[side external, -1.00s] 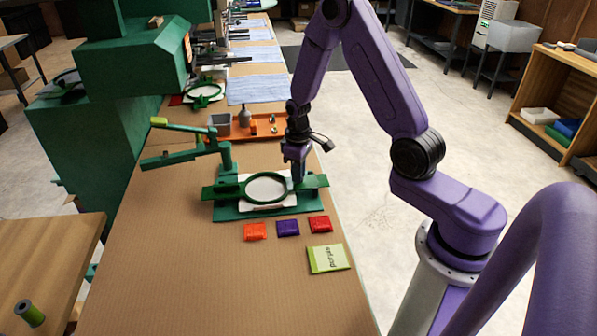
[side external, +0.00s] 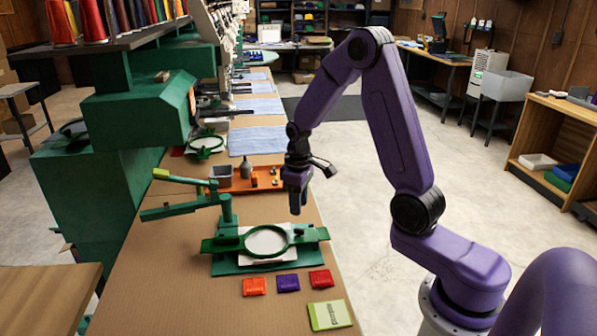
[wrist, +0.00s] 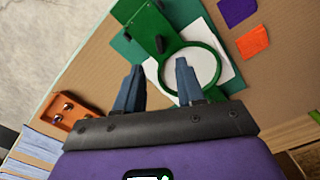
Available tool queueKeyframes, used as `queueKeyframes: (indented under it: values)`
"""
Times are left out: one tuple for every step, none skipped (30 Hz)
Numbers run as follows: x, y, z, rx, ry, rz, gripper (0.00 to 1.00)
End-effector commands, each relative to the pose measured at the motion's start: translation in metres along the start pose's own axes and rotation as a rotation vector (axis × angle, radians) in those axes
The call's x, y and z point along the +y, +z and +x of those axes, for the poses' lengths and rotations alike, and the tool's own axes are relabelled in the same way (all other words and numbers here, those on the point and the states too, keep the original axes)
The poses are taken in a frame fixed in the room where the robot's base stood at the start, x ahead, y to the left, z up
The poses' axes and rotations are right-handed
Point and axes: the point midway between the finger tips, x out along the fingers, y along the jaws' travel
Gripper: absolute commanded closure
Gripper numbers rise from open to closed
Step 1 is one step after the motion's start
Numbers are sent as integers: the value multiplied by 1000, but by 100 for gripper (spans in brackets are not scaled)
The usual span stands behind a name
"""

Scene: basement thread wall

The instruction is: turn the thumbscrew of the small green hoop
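The small green hoop (side external: 287,250) holds white fabric (side external: 265,241) on a dark green base plate (side external: 230,264). In the wrist view the hoop (wrist: 217,69) lies just beyond my right finger. A small dark knob, apparently the thumbscrew (wrist: 160,43), stands at the hoop's edge by the green arm. It appears ahead of the gap between my fingers. My gripper (wrist: 160,68) is open, with its two fingers apart and nothing between them. In the side view my gripper (side external: 296,212) hangs above the hoop's right end, clear of it.
Orange (side external: 255,286), purple (side external: 288,283) and red (side external: 320,280) packets and a green card (side external: 330,315) lie in front of the base. An orange tray (side external: 258,180) with small parts is behind. A green lever arm (side external: 185,207) stands left. Another green hoop (side external: 205,147) lies farther back.

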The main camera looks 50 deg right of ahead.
Motion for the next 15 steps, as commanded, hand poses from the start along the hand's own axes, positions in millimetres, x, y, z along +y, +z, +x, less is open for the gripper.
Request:
queueKeyframes:
  values:
    - [0, -1, -11, 6, 3, 0, 62]
    - [1, -1, -17, 7, 3, 0, 62]
    - [1, -2, -26, 8, 4, 0, 62]
    - [0, -1, -32, 7, 3, 0, 62]
    - [0, -1, -38, 7, 3, 0, 62]
    - [0, -1, -46, 7, 3, 0, 62]
    - [0, -2, -52, 7, 3, 0, 62]
    - [0, -1, -57, 6, 3, 0, 62]
    - [0, -1, -64, 6, 3, 0, 62]
    - [0, -1, -68, 6, 3, -1, 62]
    - [0, -1, -73, 5, 2, -1, 62]
    - [0, -1, -78, 5, 2, -1, 62]
    - [0, -1, -81, 3, 2, -1, 62]
    - [0, -1, -84, 4, 2, -1, 62]
    - [0, -1, -87, 3, 1, -1, 62]
